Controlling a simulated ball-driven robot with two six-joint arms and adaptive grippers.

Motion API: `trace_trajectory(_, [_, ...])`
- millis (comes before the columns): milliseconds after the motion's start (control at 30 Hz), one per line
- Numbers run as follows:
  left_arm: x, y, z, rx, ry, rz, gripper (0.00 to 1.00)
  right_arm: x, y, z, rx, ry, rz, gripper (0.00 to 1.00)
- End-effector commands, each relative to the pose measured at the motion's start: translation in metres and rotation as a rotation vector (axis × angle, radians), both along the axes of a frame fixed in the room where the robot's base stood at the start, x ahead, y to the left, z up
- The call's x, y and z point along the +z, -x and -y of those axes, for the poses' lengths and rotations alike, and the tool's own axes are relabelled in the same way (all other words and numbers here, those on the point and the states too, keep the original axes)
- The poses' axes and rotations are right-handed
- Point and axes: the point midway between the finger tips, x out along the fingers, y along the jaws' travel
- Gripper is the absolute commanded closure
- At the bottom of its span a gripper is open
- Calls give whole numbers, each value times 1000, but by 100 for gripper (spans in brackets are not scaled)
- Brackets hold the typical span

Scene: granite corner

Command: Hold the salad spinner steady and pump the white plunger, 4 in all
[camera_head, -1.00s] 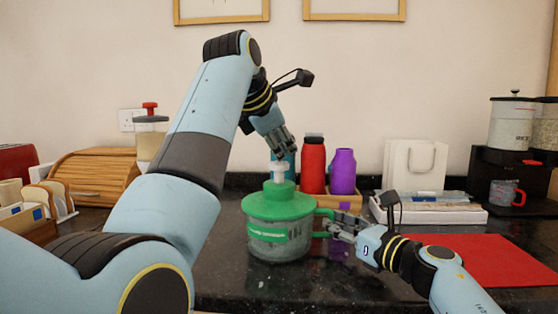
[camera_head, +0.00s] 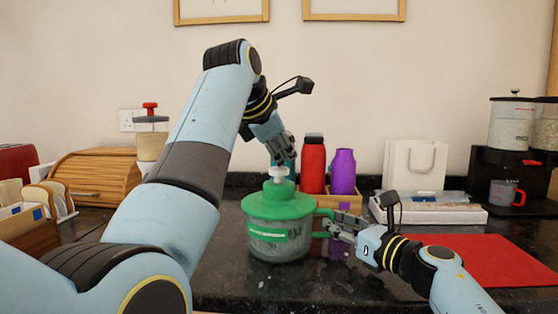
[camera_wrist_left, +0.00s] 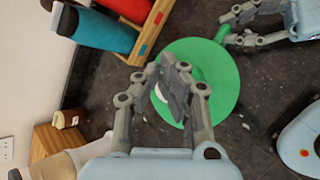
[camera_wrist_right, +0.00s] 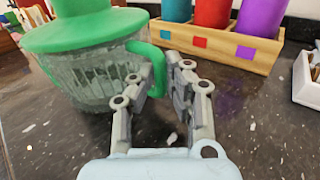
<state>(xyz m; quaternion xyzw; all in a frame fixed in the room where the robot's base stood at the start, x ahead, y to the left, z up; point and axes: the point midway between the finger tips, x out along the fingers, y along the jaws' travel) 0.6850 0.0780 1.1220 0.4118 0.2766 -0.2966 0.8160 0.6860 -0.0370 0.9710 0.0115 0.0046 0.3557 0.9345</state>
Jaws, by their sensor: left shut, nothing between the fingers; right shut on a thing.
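The salad spinner (camera_head: 278,238) stands upright on the dark counter, with a green lid (camera_head: 278,203) and a clear bowl. It also shows in the right wrist view (camera_wrist_right: 95,78). The white plunger (camera_head: 278,173) stands up from the lid's centre. My left gripper (camera_head: 285,160) is shut and empty, pointing down at the plunger top; I cannot tell if it touches. In the left wrist view its fingers mostly hide the plunger (camera_wrist_left: 160,94). My right gripper (camera_head: 333,226) is shut on the spinner's green handle (camera_wrist_right: 159,72), at the spinner's right side.
Behind the spinner, a wooden box (camera_head: 350,201) holds red and purple bottles. A red mat (camera_head: 480,262) lies at the right, with a white box (camera_head: 430,212) behind it. A bread box (camera_head: 95,177) and a toast rack stand at the left.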

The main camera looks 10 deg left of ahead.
Motion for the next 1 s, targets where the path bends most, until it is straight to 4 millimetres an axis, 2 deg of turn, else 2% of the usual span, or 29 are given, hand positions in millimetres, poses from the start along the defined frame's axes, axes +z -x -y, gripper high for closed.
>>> trace_trajectory(1000, [-13, 1, 0, 0, -2, -9, 100, 1, 0, 0, -1, -1, 2, 100])
